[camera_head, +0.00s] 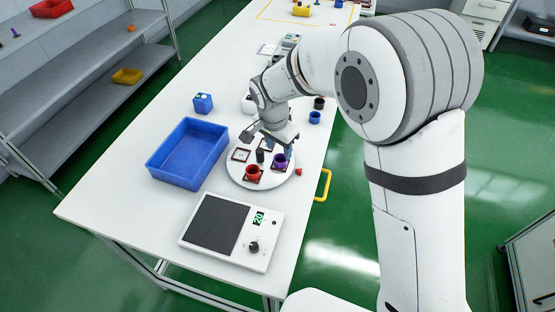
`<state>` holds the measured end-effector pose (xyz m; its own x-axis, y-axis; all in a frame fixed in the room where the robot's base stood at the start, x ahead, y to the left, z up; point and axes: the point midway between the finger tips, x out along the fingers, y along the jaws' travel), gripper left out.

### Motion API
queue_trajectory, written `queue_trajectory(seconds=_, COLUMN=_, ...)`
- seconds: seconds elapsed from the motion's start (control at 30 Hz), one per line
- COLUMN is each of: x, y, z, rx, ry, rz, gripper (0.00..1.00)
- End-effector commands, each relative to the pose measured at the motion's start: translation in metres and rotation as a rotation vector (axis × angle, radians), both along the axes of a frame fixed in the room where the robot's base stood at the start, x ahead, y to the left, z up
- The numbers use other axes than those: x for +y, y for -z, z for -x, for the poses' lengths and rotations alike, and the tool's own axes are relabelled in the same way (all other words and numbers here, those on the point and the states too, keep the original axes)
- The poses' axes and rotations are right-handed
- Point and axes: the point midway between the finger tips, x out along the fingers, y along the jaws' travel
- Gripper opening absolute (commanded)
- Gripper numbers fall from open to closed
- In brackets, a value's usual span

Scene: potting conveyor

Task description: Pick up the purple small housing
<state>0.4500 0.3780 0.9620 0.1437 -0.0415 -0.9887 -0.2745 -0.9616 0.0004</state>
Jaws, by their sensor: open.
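The purple small housing (280,160) is a short open cup on a dark square pad, on the right side of a round white plate (241,179). My gripper (276,148) points down just above and behind it. The jaws are open, and a finger seems to be close to the housing's back rim. I cannot tell whether they touch. My gripper hides part of the plate's far side.
A red housing (252,173) and a small black piece (260,156) stand close by on the plate. Blue (315,118) and black (319,103) cups stand behind to the right.

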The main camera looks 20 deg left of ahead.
Motion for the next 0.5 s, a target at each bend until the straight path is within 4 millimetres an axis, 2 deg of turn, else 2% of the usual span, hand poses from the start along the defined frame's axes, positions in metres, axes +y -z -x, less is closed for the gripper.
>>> queue_trajectory(seconds=0.3, x=0.000, y=0.042, z=-0.007, rx=0.002, ry=0.000, rz=0.001, gripper=0.46)
queue_trajectory(seconds=0.5, x=0.000, y=0.050, z=-0.008, rx=0.000, ry=0.001, rz=0.000, gripper=0.46)
